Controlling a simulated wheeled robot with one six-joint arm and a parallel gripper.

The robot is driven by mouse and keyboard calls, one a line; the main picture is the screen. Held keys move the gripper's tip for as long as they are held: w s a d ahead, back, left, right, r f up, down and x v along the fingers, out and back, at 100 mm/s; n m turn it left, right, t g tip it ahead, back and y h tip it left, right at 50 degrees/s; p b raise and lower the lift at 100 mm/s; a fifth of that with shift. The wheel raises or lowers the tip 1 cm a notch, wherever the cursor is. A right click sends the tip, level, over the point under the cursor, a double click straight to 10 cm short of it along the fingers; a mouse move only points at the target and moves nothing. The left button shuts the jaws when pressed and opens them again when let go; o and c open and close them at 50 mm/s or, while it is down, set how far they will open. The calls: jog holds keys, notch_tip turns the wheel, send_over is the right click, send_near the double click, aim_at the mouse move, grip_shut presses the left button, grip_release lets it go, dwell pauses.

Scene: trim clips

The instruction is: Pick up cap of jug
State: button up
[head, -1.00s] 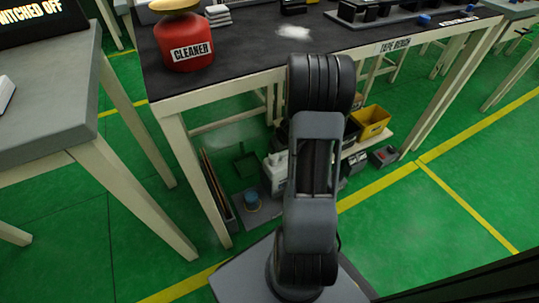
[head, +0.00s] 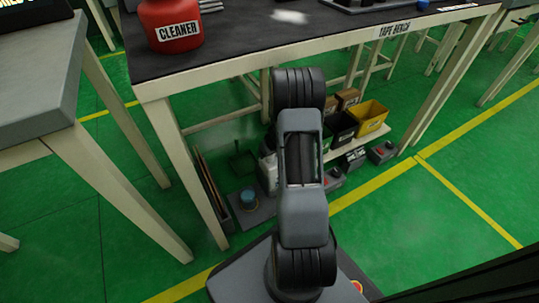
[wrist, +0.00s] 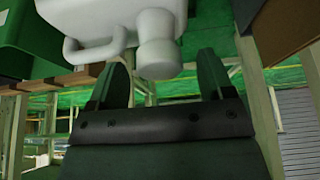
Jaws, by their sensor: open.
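The white jug (wrist: 90,22) fills the upper middle of the wrist view, with its handle at left. Its white cap (wrist: 158,60) points toward my gripper. My gripper (wrist: 163,66) is open and empty, with one finger on each side of the cap in the picture. I cannot tell whether the cap is between the fingers in depth. In the head view a sliver of the white jug (head: 268,172) shows left of my arm, on the low shelf under the bench. My arm hides the rest and my gripper there.
The tape bench (head: 330,38) stands over the low shelf, with its legs at the sides. A yellow bin (head: 370,118) and a black bin (head: 341,130) sit right of my arm. A green bin (wrist: 28,40) is beside the jug.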

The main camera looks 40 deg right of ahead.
jog(key=shift+f, duration=0.1)
jog(key=shift+c, duration=0.4)
jog(key=c, duration=1)
